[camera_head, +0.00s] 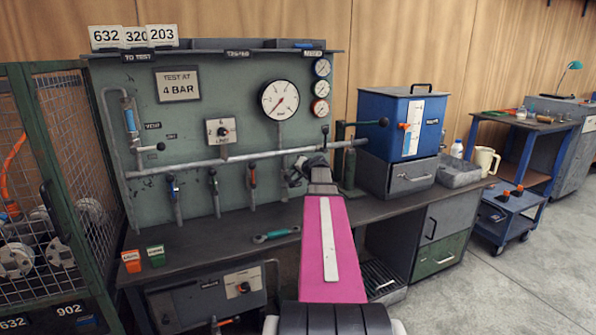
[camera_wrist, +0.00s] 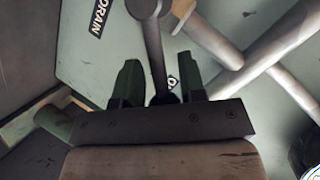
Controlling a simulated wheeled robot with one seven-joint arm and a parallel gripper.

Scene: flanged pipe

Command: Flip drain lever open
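In the wrist view, the drain lever (camera_wrist: 153,50) is a grey arm with a dark round knob (camera_wrist: 165,98). It runs down from a round pivot at the top of the picture. A white-on-black DRAIN label (camera_wrist: 87,18) is on the panel to its left. My gripper (camera_wrist: 158,64) has its two green fingers apart, one on each side of the lever. Narrow gaps show between lever and fingers, so I see no clamping. In the head view, my gripper (camera_head: 312,165) is at the panel's lower right, and I cannot make out the drain lever there.
The green test panel (camera_head: 200,120) carries gauges, pipes and several small valves. A grey pipe (camera_head: 240,155) crosses it close to my gripper. A wrench (camera_head: 275,235) lies on the bench.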

